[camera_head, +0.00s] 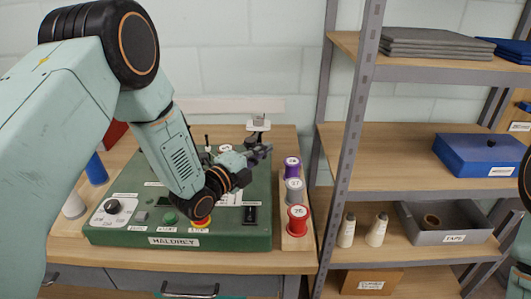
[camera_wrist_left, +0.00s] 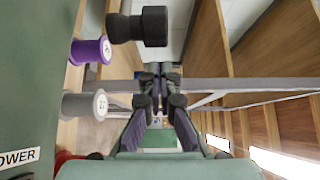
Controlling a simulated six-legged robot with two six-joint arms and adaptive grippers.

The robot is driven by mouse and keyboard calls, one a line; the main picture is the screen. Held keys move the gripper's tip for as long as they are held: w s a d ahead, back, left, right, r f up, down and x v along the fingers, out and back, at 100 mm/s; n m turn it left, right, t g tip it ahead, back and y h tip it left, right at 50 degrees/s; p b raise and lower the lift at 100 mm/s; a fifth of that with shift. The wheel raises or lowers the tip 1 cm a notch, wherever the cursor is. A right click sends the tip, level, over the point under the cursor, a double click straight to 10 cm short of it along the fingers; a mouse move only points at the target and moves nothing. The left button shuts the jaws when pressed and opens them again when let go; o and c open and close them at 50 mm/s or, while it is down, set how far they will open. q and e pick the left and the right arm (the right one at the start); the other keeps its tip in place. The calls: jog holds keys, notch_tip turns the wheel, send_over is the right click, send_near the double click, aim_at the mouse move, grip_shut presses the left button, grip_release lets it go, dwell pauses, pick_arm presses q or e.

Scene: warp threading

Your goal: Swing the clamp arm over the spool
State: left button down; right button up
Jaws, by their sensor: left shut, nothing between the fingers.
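The green machine (camera_head: 180,238) stands on the wooden table. My left gripper (camera_head: 266,150) is shut and empty above the machine's right rear part. It also shows in the left wrist view (camera_wrist_left: 156,80), with the fingertips together. A post with a dark disc and a small pale piece on top (camera_head: 259,119) rises just behind the gripper; I cannot tell if this is the clamp. A black knob-like part (camera_wrist_left: 138,25) is close to the fingers in the left wrist view, apart from them. Purple (camera_head: 292,168), grey (camera_head: 295,190) and red (camera_head: 298,219) spools stand right of the machine. My right gripper is out of view.
A blue spool (camera_head: 97,168) and a white spool (camera_head: 74,205) stand left of the machine. A shelf rack with a metal upright (camera_head: 359,120) is to the right. It holds two cones, a grey tray (camera_head: 450,256) and a blue box (camera_head: 480,154).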

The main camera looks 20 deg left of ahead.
pick_arm(q)
jog(key=shift+w+a, duration=0.1)
jog(key=shift+a, duration=1)
jog(key=shift+d, duration=0.2)
jog(key=shift+a, duration=0.1)
